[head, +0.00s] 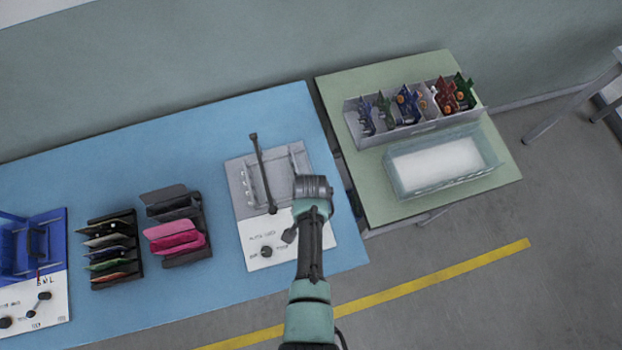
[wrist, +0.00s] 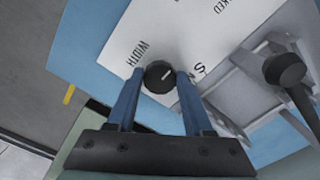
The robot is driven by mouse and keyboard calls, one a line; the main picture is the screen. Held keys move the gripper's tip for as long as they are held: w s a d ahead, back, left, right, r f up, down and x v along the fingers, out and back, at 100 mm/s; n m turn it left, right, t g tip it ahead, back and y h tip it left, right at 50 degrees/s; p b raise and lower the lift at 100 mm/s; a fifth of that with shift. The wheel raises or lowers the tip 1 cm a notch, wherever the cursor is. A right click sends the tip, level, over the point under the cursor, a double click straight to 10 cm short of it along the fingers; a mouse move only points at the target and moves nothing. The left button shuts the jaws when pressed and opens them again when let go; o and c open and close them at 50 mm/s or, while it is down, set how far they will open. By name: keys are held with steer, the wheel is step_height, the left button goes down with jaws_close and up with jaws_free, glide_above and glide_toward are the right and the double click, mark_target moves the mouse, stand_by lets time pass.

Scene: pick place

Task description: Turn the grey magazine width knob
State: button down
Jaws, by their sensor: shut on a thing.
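The grey magazine loader (head: 240,190) stands on the blue table, with a white front panel (head: 312,248) and an upright dark lever (head: 260,165). In the wrist view, the dark round width knob (wrist: 160,78) has a white pointer line aimed up and to the right. The printed word WIDTH is beside it, and a letter S is on its other side. My gripper (wrist: 159,72) has its blue fingers on both sides of the knob, shut on it. In the head view my arm covers part of the panel and the fingertips are hidden.
The lever's round end (wrist: 285,69) is close on the right in the wrist view. Left of the loader are a pink-filled rack (head: 176,235) and a rack of cards (head: 110,250). A blue loader (head: 40,245) is at far left. A green table (head: 400,212) holds bins.

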stand_by(0.5)
steer(key=shift+c, duration=1.4)
jaws_free()
steer(key=shift+r, duration=0.1)
step_height(320, 180, up, 13)
steer(key=shift+p, duration=0.3)
